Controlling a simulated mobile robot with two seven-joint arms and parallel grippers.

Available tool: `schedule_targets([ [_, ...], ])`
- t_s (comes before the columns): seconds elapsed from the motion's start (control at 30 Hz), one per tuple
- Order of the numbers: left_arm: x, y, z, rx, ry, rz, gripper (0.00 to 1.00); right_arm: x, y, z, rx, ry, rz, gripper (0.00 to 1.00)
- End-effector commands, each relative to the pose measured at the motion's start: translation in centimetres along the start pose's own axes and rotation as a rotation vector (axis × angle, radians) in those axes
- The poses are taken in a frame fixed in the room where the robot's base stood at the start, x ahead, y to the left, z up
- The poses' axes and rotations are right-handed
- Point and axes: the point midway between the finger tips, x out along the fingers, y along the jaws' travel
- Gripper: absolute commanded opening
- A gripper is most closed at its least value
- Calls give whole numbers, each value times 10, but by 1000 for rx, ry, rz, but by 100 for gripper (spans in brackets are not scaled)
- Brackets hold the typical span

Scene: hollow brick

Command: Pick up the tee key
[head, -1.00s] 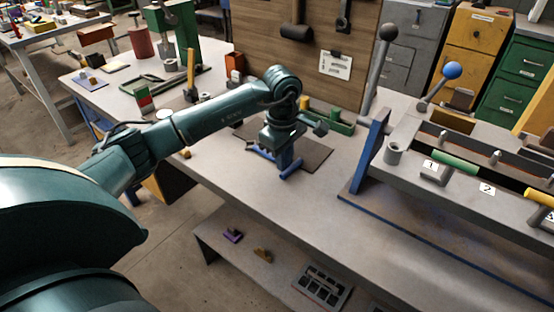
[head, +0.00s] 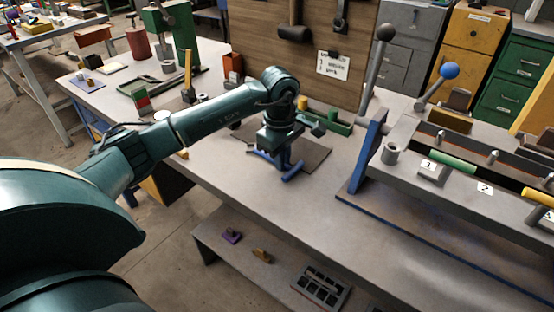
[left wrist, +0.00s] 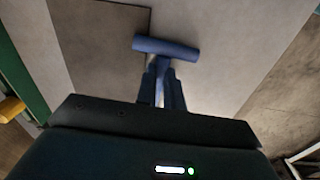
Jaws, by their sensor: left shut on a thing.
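The tee key (head: 293,173) is blue, with a crossbar and a stem. My left gripper (head: 284,160) is at the dark mat on the workbench and is shut on the tee key's stem. In the left wrist view, the crossbar (left wrist: 166,47) lies across just beyond the fingertips (left wrist: 161,88), with the stem running back between the fingers. I cannot tell whether the key touches the mat. The fingers hide part of the stem. My right gripper is not in view.
The dark mat (head: 312,155) lies on the grey workbench (head: 235,170). A blue-framed fixture with levers (head: 368,150) stands to the right. The front bench top is clear.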

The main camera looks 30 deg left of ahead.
Motion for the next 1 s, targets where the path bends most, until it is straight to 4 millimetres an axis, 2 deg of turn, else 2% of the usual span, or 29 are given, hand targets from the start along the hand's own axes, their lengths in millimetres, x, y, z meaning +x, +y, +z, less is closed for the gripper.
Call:
schedule_targets([
  [0.17,-10,2,0,1,0,3,0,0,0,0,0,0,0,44],
  [0.5,-75,6,0,0,1,5,0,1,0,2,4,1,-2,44],
  [0.6,-89,7,0,-1,1,4,0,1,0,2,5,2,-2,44],
  [0.77,-100,7,0,-1,0,1,0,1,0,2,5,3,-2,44],
  [1.0,-100,7,0,0,0,0,0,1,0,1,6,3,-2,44],
])
